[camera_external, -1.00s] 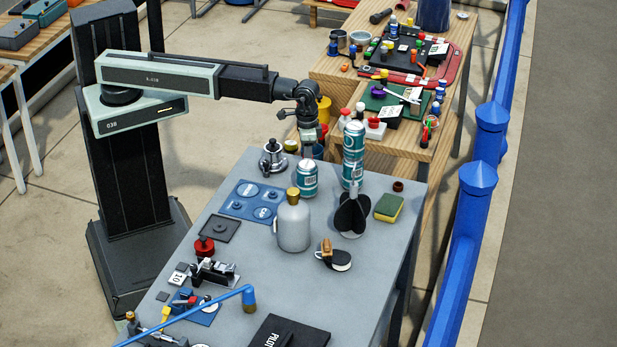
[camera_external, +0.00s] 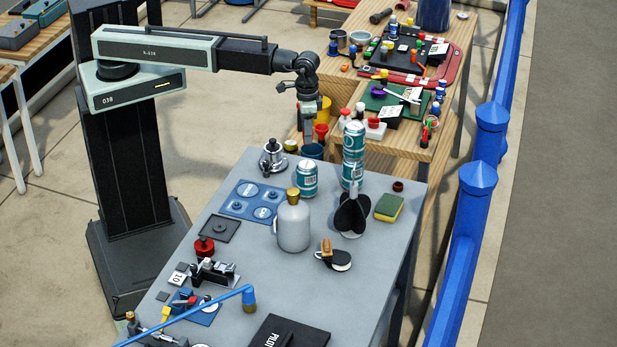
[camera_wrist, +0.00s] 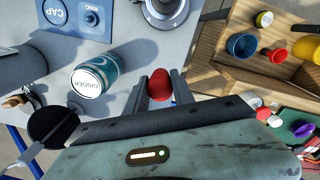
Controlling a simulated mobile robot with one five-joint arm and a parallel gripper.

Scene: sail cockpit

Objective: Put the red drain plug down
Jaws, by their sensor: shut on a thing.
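The red drain plug (camera_wrist: 160,86) shows in the wrist view as a rounded red piece between my two fingers. My gripper (camera_wrist: 159,78) is shut on it. In the external view my gripper (camera_external: 307,138) points down above the far edge of the grey table (camera_external: 250,290), near the silver fitting (camera_external: 273,158). I cannot make out the plug in that view. In the wrist view the plug appears over the grey tabletop close to its edge, apart from the teal can (camera_wrist: 97,75).
In the external view, the teal can (camera_external: 307,180), a grey bottle (camera_external: 293,225) and stacked cans (camera_external: 353,150) stand nearby. A blue labelled mat (camera_external: 233,208) lies left.

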